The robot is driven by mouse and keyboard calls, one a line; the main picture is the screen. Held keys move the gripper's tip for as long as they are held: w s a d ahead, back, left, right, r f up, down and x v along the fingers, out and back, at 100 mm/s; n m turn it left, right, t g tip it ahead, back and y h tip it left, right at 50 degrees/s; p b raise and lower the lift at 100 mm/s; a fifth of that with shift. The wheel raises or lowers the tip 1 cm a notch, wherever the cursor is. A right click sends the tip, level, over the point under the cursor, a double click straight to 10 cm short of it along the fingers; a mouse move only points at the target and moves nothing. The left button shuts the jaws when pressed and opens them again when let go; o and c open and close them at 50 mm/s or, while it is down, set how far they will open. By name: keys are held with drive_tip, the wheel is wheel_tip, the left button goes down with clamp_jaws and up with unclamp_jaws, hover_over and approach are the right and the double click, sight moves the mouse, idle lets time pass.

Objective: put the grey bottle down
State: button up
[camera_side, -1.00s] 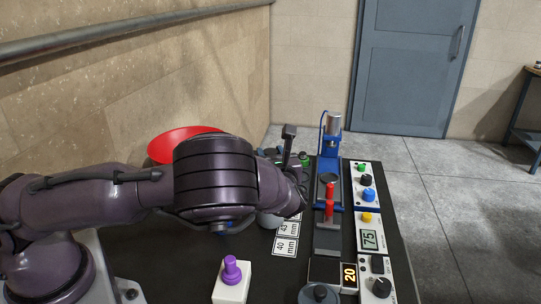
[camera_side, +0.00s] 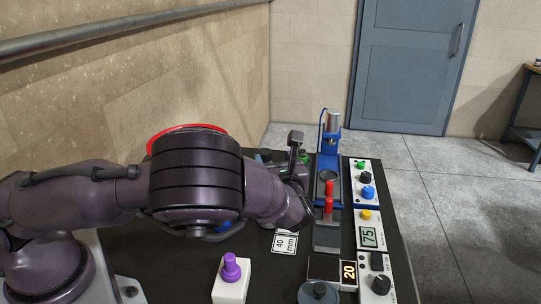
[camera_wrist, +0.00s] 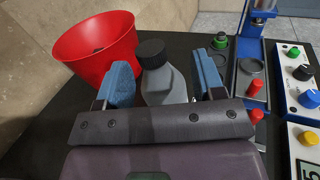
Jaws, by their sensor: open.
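The grey bottle (camera_wrist: 165,85) with a black cap stands upright in the wrist view. My gripper (camera_wrist: 164,68) is open, with one blue-padded finger on each side of the bottle. A gap shows between the bottle and the right finger; the left finger is close to it, and I cannot tell whether they touch. The bottle's base is hidden behind the gripper body. In the side view my arm hides the bottle and most of the gripper.
A blue press (camera_side: 330,150) with red handles stands to the right, beside control panels (camera_side: 367,185). A green-topped dark item (camera_wrist: 220,41) is behind right. A purple-knobbed white block (camera_side: 231,280) is near the front.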

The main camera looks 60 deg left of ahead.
drive_tip(key=v, duration=0.8)
drive_tip(key=s+a+r+n+g+h, duration=0.4)
drive_tip(key=s+a+n+g+h, duration=0.3)
drive_tip(key=n, duration=0.4)
drive_tip(key=s+d+r+n+t+h, duration=0.1)
drive_tip(key=s+r+n+t+h, duration=0.1)
drive_tip(key=s+r+n+h, duration=0.2)
drive_tip(key=s+d+r+n+t+h, duration=0.2)
drive_tip(key=s+r+n+h, duration=0.3)
drive_tip(key=s, duration=0.6)
drive_tip(key=shift+d+r+n+t+h, duration=0.3)
drive_tip(key=shift+r+n+t, duration=0.5)
drive_tip(key=shift+r+n, duration=0.8)
drive_tip(key=shift+r+m, duration=0.25)
drive_tip(key=shift+m, duration=0.05)
